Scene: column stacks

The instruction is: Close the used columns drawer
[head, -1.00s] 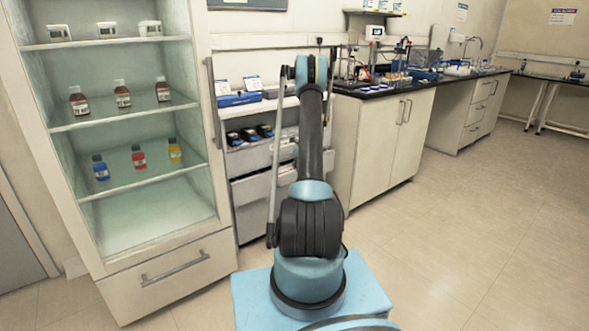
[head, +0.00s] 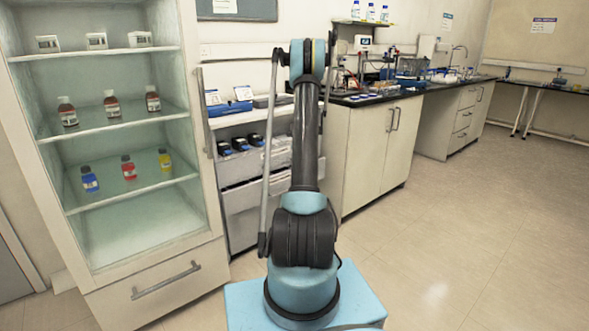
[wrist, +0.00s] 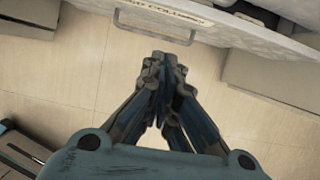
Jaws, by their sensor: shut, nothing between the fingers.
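The used columns drawer (wrist: 212,33) shows its pale front across the top of the wrist view, with a label partly cut off by the frame edge. Its bar handle (wrist: 122,18) hangs below the label. My gripper (wrist: 158,62) is shut and empty, with its fingertips together just below the handle in the picture. I cannot tell whether they touch it. Dark items show behind the drawer front at the upper right, so the drawer appears to stand open. In the head view my arm hides my gripper and part of the drawer unit (head: 241,205).
A tall glass-shelved cabinet (head: 150,274) with bottles stands left of the drawer unit. A white base cabinet (head: 362,150) under a dark bench (head: 375,97) stands to the right. Open tiled floor (head: 450,240) lies to the right.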

